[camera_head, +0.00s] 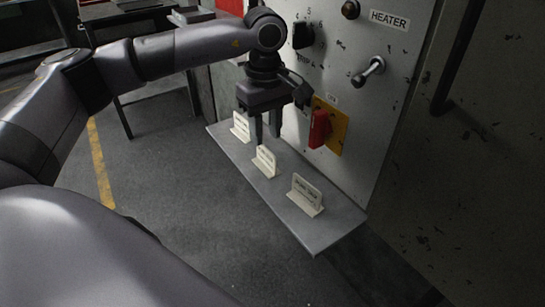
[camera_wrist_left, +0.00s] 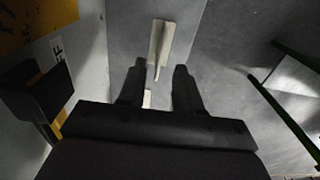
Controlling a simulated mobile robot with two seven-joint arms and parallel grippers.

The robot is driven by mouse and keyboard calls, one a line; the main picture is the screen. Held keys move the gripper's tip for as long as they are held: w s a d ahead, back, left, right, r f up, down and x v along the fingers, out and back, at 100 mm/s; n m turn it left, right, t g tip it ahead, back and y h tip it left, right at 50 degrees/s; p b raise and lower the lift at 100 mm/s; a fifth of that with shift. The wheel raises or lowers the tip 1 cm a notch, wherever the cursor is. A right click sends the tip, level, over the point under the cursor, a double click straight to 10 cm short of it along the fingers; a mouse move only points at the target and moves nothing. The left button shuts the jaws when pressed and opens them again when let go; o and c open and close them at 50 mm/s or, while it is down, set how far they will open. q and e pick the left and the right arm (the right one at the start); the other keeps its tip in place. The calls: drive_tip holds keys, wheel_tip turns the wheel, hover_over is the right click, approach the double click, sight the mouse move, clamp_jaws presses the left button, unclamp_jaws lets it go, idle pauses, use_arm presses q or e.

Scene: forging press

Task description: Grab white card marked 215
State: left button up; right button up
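Three white cards stand on a grey shelf (camera_head: 318,236) in the head view: a far card (camera_head: 240,127), a middle card (camera_head: 264,161) and a near card (camera_head: 306,195). Their print is too small to read, so I cannot tell which is marked 215. My left gripper (camera_head: 265,135) points down above the shelf, between the far and middle cards in the picture, fingers apart. In the left wrist view, one white card (camera_wrist_left: 161,42) lies beyond the open fingertips (camera_wrist_left: 159,66). Part of another card (camera_wrist_left: 148,98) shows between the fingers. My right gripper is not in view.
A grey panel rises behind the shelf, with a red switch (camera_head: 319,129) on a yellow plate, a lever (camera_head: 368,71) and a black knob (camera_head: 303,35). The red switch is close to the gripper's right. A dark table (camera_head: 150,95) stands at left; the floor before the shelf is clear.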

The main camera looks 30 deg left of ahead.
sight(267, 149)
use_arm(q)
drive_tip(key=f, duration=0.6)
drive_tip(key=shift+s+d+f, duration=0.1)
drive_tip(key=shift+d+f, duration=0.05)
drive_tip(key=shift+d, duration=0.05)
clamp_jaws()
